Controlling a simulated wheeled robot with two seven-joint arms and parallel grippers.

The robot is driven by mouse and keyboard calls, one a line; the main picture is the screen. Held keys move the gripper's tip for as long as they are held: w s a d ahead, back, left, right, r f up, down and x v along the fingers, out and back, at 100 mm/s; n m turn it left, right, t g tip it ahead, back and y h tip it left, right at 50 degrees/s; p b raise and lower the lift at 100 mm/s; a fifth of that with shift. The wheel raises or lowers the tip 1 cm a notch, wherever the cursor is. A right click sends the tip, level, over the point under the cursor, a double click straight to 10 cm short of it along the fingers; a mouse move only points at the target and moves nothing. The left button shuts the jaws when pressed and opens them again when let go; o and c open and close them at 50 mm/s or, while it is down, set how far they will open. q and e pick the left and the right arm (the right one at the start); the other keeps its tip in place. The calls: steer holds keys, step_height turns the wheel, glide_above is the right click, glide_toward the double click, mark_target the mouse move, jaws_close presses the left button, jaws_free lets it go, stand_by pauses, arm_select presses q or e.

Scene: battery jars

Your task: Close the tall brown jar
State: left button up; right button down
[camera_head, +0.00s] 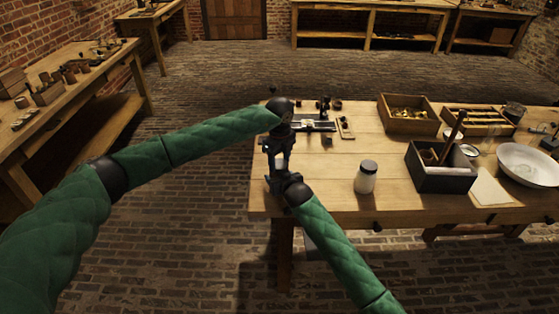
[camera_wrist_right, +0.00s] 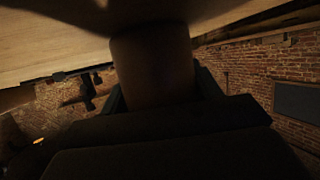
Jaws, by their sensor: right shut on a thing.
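In the right wrist view, a dark brown cylindrical body (camera_wrist_right: 152,65), apparently the tall brown jar, stands between the fingers of my right gripper (camera_wrist_right: 160,100), which is shut on it. A dark blurred shape (camera_wrist_right: 110,14) covers its top, so I cannot tell whether a lid is there. In the head view my left gripper (camera_head: 277,160) points down at the table's left end, directly above my right gripper (camera_head: 274,184). The two overlap there and hide the jar. I cannot make out whether the left fingers are open or hold anything.
A pale jar with a dark lid (camera_head: 366,176) stands right of my grippers on the wooden table (camera_head: 325,205). Further right are a dark box (camera_head: 440,180), a white bowl (camera_head: 527,165) and wooden trays (camera_head: 408,124). Small apparatus (camera_head: 318,125) stands behind the grippers.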

arm_select(q)
steer(key=m, duration=1)
steer(key=o, duration=1.1)
steer(key=shift+c, duration=0.2)
steer(key=shift+r, duration=2.25)
steer(key=shift+f, duration=0.1)
steer(key=shift+c, duration=0.3)
